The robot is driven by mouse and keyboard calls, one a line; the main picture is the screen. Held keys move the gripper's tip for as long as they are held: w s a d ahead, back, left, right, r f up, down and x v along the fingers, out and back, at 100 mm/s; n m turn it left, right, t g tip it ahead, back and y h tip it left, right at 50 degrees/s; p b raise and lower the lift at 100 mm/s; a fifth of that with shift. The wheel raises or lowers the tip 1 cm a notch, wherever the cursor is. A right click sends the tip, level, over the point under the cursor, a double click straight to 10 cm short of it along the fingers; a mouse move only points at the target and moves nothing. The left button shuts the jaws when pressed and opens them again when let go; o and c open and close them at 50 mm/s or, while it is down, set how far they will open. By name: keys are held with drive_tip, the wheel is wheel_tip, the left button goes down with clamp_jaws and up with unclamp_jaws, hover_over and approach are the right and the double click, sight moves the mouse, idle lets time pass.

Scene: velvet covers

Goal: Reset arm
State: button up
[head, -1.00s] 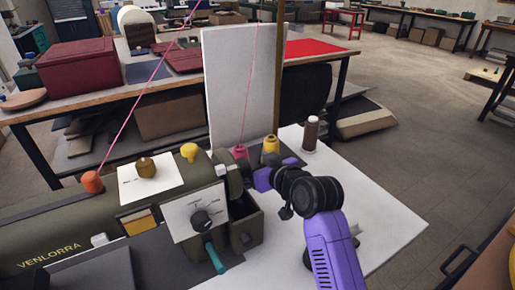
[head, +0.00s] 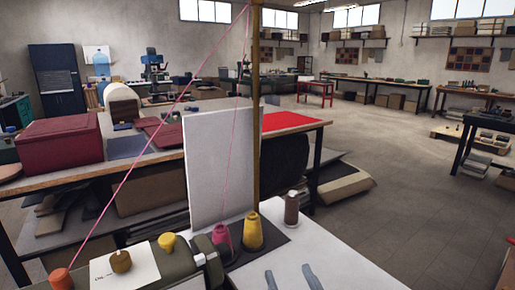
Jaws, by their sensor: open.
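My gripper (head: 288,268) shows at the bottom edge of the head view as two grey-blue fingertips, apart with nothing between them. They point upward over the white tabletop (head: 340,272). The rest of my arm is out of view. The olive sewing machine (head: 183,264) is at the lower left, cut off by the picture's edge, with a yellow knob (head: 167,243) and a brown knob (head: 121,261) on top.
A pink thread cone (head: 222,240), a yellow cone (head: 252,232) and a brown spool (head: 291,208) stand behind the gripper. A tall brass pole (head: 256,110) rises beside a white board (head: 218,165). Pink thread runs from its top. Open floor (head: 430,190) lies right.

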drive_tip(key=s+d+g+h+p, duration=0.1)
drive_tip(key=s+d, duration=0.3)
drive_tip(key=s, duration=0.9)
drive_tip(key=s+d+f+m+g+h+p, duration=0.1)
drive_tip(key=s+d, duration=0.3)
drive_tip(key=s, duration=1)
drive_tip(key=s+d+f+g+h+p, duration=0.1)
drive_tip(key=s+d, duration=0.4)
drive_tip(key=s, duration=0.8)
drive_tip(key=shift+s+m+g+h+p, duration=0.2)
drive_tip(key=shift+m+g+h+p, duration=0.2)
drive_tip(key=shift+h+p, duration=0.55)
